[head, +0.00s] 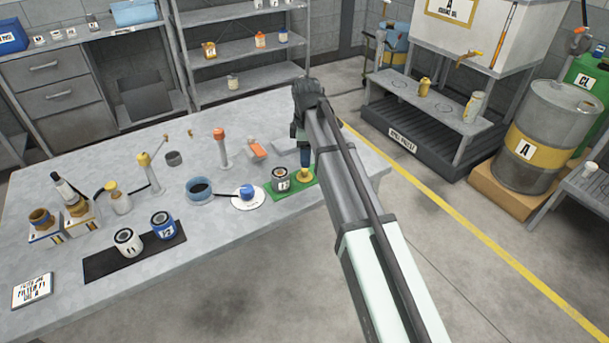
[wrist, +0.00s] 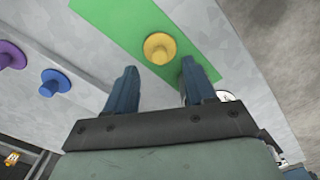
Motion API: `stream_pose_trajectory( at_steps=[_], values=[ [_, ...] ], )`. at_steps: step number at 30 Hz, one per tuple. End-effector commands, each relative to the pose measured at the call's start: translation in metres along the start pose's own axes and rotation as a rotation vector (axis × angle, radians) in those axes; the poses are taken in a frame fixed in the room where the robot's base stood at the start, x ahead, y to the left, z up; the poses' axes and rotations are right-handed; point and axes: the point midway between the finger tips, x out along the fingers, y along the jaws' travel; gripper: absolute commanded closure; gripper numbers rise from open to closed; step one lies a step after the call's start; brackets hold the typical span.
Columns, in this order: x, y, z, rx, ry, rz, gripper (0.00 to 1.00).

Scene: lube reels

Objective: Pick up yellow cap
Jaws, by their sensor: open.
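The yellow cap (head: 304,176) lies on the green mat (head: 291,191) near the right front edge of the grey table. In the wrist view the yellow cap (wrist: 160,48) shows as a round flange with a raised centre, on the green mat (wrist: 112,22). My gripper (head: 304,158) is over the cap, partly hidden by my arm in the head view. In the wrist view my gripper (wrist: 158,68) is open and empty, its two blue-grey fingers apart. The cap shows beyond and between the fingertips; I cannot tell the exact gap.
A dark-topped can (head: 280,180) stands on the mat just left of the cap. In the wrist view a blue knob (wrist: 52,82) and a purple knob (wrist: 12,55) show at left.

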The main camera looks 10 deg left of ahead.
Motion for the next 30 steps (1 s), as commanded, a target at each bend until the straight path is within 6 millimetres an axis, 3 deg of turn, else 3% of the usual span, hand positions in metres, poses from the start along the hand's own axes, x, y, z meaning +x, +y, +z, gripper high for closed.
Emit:
stream_pose_trajectory(
  at_steps=[7, 16, 24, 30],
  values=[
    [0.012, 0.000, -0.002, 0.000, 0.000, 0.000, 0.46],
    [0.048, 0.000, -0.005, -0.001, 0.000, 0.000, 0.46],
    [0.053, 0.001, -0.006, -0.002, 0.000, 0.003, 0.46],
    [0.053, 0.001, -0.006, -0.002, 0.000, 0.003, 0.63]
  ],
)
